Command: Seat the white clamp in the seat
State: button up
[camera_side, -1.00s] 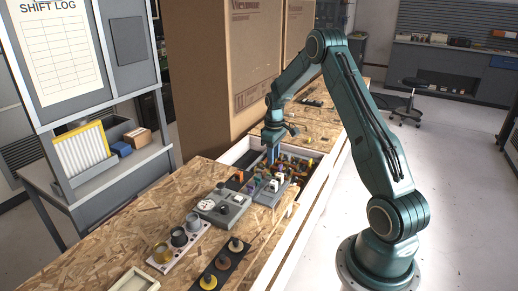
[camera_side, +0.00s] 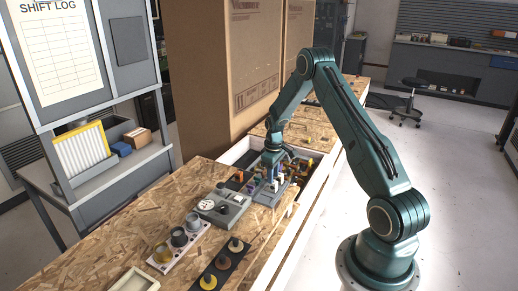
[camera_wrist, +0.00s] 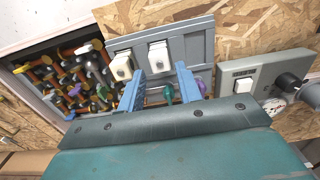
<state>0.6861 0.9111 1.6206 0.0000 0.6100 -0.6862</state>
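In the wrist view, two white blocks stand side by side on a grey plate with raised edges: a left one (camera_wrist: 122,66) and a right one (camera_wrist: 158,57). Either could be the white clamp; I cannot tell which, nor pick out the seat. The grey plate (camera_wrist: 200,42) also shows in the side view (camera_side: 266,201), at the near end of a crate. My gripper (camera_wrist: 159,70) has its two blue fingers apart, over the plate's edge. The right white block appears between the fingertips, with no visible grip on it. Its contact with the fingers cannot be told.
The crate (camera_side: 236,153) holds many coloured pieces, close left of the fingers in the wrist view. Green (camera_wrist: 168,93) and purple (camera_wrist: 200,86) pieces show by the right finger. A grey panel (camera_side: 222,208) with a dial stands beside the plate.

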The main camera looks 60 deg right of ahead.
aim_at(272, 186)
jog(key=shift+s+f, duration=0.15)
jog(key=shift+f, duration=2.1)
grip_shut()
